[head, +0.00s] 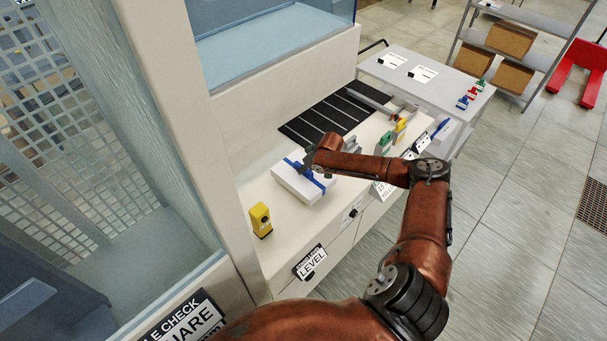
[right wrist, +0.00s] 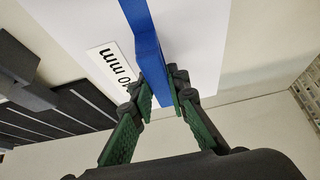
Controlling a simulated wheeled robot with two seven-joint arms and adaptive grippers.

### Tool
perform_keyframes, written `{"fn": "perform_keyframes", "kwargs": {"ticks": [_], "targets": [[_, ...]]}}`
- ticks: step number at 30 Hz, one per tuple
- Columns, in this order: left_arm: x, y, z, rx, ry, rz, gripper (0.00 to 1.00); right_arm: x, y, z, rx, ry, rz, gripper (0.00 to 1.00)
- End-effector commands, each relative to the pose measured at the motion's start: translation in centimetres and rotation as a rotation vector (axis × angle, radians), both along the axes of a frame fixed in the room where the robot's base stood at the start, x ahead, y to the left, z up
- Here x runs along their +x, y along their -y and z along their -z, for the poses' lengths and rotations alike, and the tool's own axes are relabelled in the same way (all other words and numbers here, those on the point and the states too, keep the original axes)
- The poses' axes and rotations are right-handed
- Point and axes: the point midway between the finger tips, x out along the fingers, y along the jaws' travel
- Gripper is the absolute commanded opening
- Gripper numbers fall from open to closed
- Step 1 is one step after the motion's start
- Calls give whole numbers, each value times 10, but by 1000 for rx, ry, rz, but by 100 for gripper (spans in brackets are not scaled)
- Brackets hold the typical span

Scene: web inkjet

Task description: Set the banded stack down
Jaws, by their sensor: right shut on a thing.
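The banded stack (head: 289,184) is a white block of sheets with a blue band around it, over the front left part of the pale counter (head: 257,186). My right gripper (head: 308,169) reaches it from above. In the right wrist view, the green-padded fingers (right wrist: 161,92) are shut on the blue band (right wrist: 147,45), with the white stack (right wrist: 205,40) behind. A white label with black print (right wrist: 110,66) shows beside the band. I cannot tell whether the stack's underside touches the counter. My left gripper is not in view.
A yellow device (head: 260,219) stands left of the stack. A black slatted mat (head: 328,118) lies behind it. Green (head: 385,142) and yellow (head: 400,127) items stand to the right. A LEVEL sign (head: 311,263) hangs at the front edge. A grey cart (head: 440,78) stands beyond.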

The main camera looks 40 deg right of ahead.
Motion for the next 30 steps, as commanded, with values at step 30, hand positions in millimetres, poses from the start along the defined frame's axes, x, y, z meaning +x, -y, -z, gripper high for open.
{"fn": "perform_keyframes", "kwargs": {"ticks": [30], "targets": [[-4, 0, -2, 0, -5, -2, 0, 0, 1, 34, 0, -1, 0, 32]]}}
